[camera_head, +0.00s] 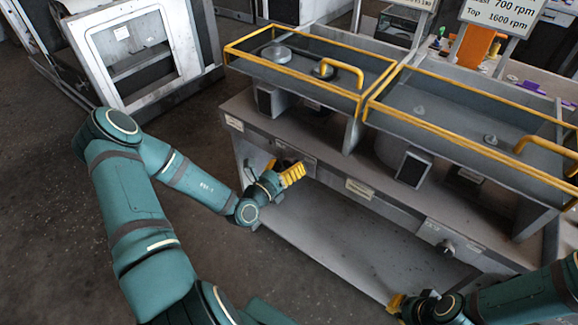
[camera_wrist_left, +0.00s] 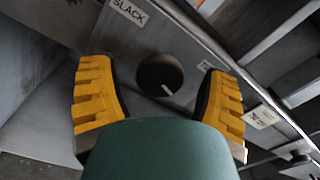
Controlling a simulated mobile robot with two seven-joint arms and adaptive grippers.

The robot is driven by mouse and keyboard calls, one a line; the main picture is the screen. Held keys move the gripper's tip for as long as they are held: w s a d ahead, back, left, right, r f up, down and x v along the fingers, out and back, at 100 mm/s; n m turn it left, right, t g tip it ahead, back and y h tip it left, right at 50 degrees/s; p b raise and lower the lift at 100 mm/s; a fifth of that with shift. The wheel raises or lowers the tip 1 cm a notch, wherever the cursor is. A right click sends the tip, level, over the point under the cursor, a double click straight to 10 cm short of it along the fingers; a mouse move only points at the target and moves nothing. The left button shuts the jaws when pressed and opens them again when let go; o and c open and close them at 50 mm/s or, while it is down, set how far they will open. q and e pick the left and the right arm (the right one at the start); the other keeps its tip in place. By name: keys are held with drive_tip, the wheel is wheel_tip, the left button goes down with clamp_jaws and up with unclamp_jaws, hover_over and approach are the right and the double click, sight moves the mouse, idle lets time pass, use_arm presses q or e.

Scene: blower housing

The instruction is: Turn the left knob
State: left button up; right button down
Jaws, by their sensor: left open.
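The left knob (camera_wrist_left: 158,72) is a dark round dial with a white pointer mark on the grey front panel. In the left wrist view it lies between the two yellow fingers of my left gripper (camera_wrist_left: 160,100), with a gap on each side. In the head view my left gripper (camera_head: 283,170) is open at the left part of the panel and mostly hides this knob. The right knob (camera_head: 447,246) is farther right on the same panel. My right gripper (camera_head: 398,303) is at the bottom, partly seen; its jaw opening is unclear.
A label reading SLACK (camera_wrist_left: 129,11) is beside the left knob, and another label (camera_wrist_left: 261,117) is to its right. Above the panel are grey trays with yellow rails (camera_head: 360,105). A lower shelf (camera_head: 345,235) lies below. A white-framed machine (camera_head: 135,50) stands at the back left.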

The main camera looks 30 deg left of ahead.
use_arm(q)
drive_tip(key=shift+w, duration=0.25)
drive_tip(key=c, duration=1.2)
drive_tip(key=shift+r, duration=0.1)
